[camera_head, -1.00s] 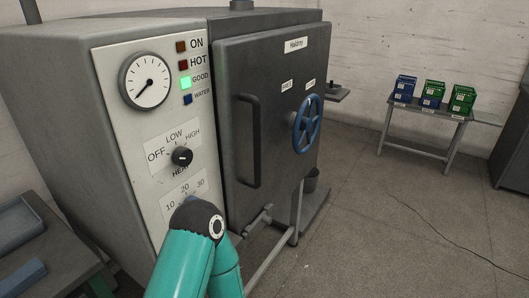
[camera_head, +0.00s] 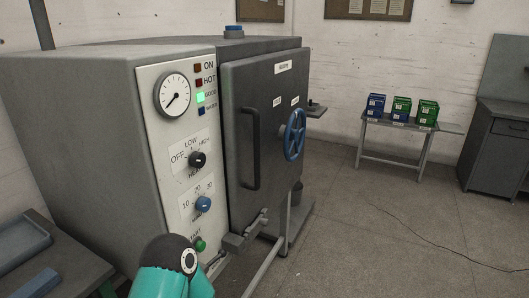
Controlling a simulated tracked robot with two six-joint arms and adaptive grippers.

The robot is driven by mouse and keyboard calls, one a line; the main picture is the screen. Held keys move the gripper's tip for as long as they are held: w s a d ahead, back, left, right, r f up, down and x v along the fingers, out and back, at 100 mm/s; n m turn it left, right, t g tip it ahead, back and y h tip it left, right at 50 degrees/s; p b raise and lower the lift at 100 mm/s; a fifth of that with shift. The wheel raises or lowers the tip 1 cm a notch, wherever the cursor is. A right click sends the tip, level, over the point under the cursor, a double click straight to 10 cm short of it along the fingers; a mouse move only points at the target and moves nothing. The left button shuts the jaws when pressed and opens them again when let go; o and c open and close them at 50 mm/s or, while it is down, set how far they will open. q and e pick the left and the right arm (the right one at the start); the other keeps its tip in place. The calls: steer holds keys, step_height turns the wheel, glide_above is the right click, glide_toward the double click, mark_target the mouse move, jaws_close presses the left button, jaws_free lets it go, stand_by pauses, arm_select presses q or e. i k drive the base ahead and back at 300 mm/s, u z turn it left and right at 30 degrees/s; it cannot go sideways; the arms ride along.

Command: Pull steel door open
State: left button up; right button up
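The dark grey steel door (camera_head: 275,170) is on the front of the machine, right of its control panel. It looks shut. A black vertical bar handle (camera_head: 250,150) is on the door's left side. A blue handwheel (camera_head: 295,135) is on its right side. A teal arm link of mine with a dark joint (camera_head: 178,258) shows at the bottom, in front of the panel.
The control panel (camera_head: 183,140) has a gauge, knobs and a lit green lamp. A metal bar and post (camera_head: 285,225) stand below the door. A table (camera_head: 400,124) with blue and green boxes is at the back right. The floor (camera_head: 350,240) in front is mostly clear.

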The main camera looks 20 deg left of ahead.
mark_target(260, 94)
steer(key=u, duration=0.1)
steer(key=i, duration=0.9)
